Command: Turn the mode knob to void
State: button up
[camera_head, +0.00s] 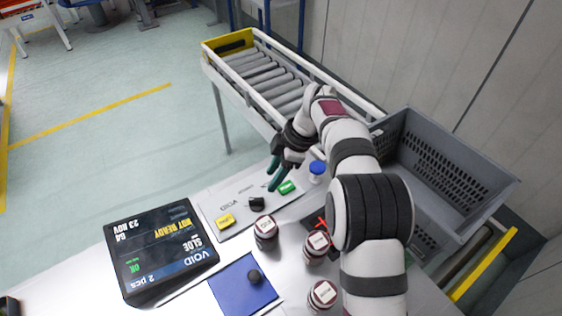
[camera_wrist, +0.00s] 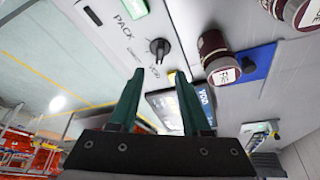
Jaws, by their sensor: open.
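The mode knob (camera_head: 256,204) is a small black knob on the light grey panel (camera_head: 240,196), between a yellow and a green button. In the wrist view the knob (camera_wrist: 160,48) shows ahead of my fingertips, with printed labels to its left. PACK reads clearly; a smaller label below it is hard to read. Which label its pointer faces I cannot tell for sure. My gripper (camera_head: 274,172) is above the panel near the green button, its green fingers apart and empty. The wrist view shows both fingers (camera_wrist: 158,80) spread, apart from the knob.
The yellow button (camera_head: 226,221) and green button (camera_head: 287,187) flank the knob. Several dark red jars (camera_head: 265,232), a blue mat (camera_head: 237,290) and a display (camera_head: 160,250) reading VOID stand close by.

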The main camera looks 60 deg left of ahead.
jog(key=v, duration=0.5)
jog(key=shift+w+d+r, duration=0.1)
jog(key=shift+w+r, duration=0.05)
jog(key=shift+r, duration=0.25)
